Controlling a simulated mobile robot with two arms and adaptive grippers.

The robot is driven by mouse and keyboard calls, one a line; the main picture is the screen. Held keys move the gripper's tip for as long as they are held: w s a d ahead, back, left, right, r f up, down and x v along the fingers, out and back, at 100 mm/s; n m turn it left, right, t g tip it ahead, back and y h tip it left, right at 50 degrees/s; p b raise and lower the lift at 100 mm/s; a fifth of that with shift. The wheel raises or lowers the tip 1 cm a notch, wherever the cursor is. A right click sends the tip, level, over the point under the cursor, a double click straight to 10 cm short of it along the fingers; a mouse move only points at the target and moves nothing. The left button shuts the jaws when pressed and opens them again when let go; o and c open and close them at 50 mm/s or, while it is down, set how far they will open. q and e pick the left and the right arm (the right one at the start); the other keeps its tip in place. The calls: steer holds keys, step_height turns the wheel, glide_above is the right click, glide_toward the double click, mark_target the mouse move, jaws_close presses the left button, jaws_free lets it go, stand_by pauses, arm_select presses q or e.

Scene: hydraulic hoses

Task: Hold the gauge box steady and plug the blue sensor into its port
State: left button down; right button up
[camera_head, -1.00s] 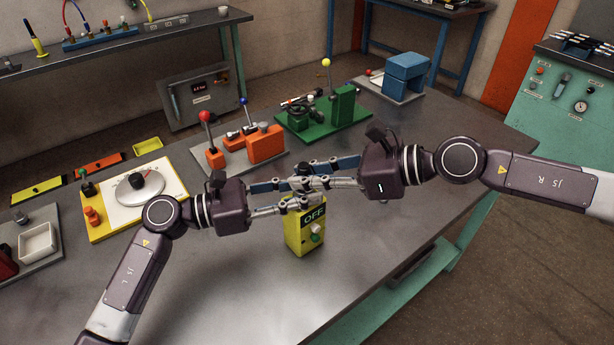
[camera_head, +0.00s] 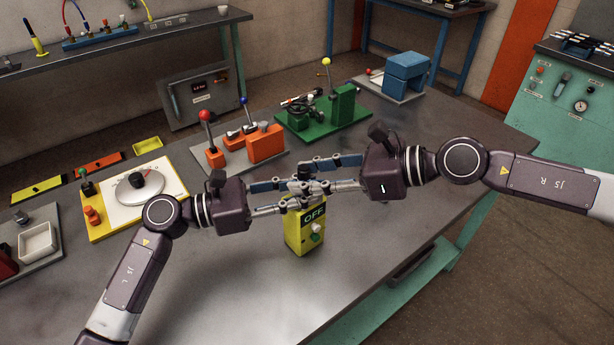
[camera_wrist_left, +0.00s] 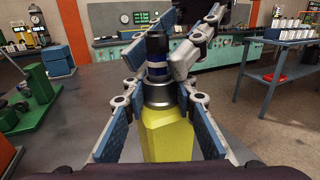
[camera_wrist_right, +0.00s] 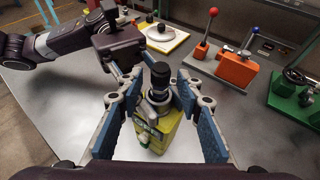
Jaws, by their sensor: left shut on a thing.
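The yellow gauge box (camera_head: 299,238) stands upright on the bench, its display reading OFF above a pale green knob. My left gripper (camera_wrist_left: 162,112) is shut on its upper part, with a blue-padded finger on each side. The black sensor with a blue band (camera_wrist_left: 157,55) stands upright at the metal port collar (camera_wrist_left: 159,92) on top of the box. It also shows in the right wrist view (camera_wrist_right: 160,76). I cannot tell whether it is fully seated. My right gripper (camera_wrist_right: 160,92) is open around the sensor, with gaps on both sides. The fingers partly hide the port in the head view.
An orange lever block (camera_head: 265,144) and a green fixture (camera_head: 343,104) stand behind the grippers. A yellow dial panel (camera_head: 110,222) lies left, near my left arm. The bench front and right side are clear.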

steer(key=v, duration=1.1)
steer(key=shift+d, duration=0.3)
steer(key=shift+s+r, duration=0.1)
steer(key=shift+s, duration=0.05)
arm_select(q)
steer(key=c, duration=1.5)
jaws_free()
steer(key=shift+a, duration=0.1)
